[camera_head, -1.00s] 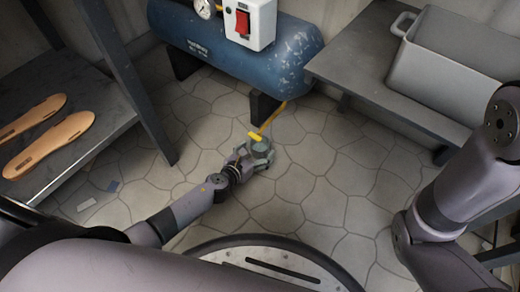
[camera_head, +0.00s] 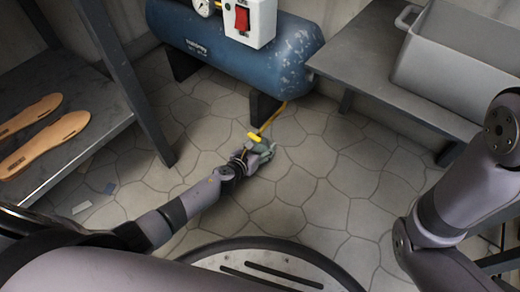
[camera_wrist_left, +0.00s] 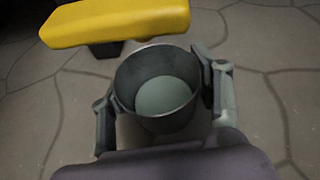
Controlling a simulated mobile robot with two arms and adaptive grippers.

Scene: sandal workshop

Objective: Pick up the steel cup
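The steel cup (camera_wrist_left: 160,112) is a grey, open-topped cup with a paler round bottom, seen from above in the left wrist view. My left gripper (camera_wrist_left: 162,100) has one finger on each side of it, both against its wall. In the head view my left gripper (camera_head: 262,152) is low over the floor in front of the compressor, and the cup is mostly hidden by the fingers. I cannot tell whether the cup touches the floor. My right arm stands at the right of the head view, but its gripper is out of frame.
A yellow bar (camera_head: 254,136) on a yellow line (camera_head: 272,120) is close beside the left gripper. A blue compressor (camera_head: 235,50) stands behind. A bench (camera_head: 365,60) with a grey bin (camera_head: 455,70) is right. A shelf (camera_head: 75,150) with sandal soles (camera_head: 45,145) is left.

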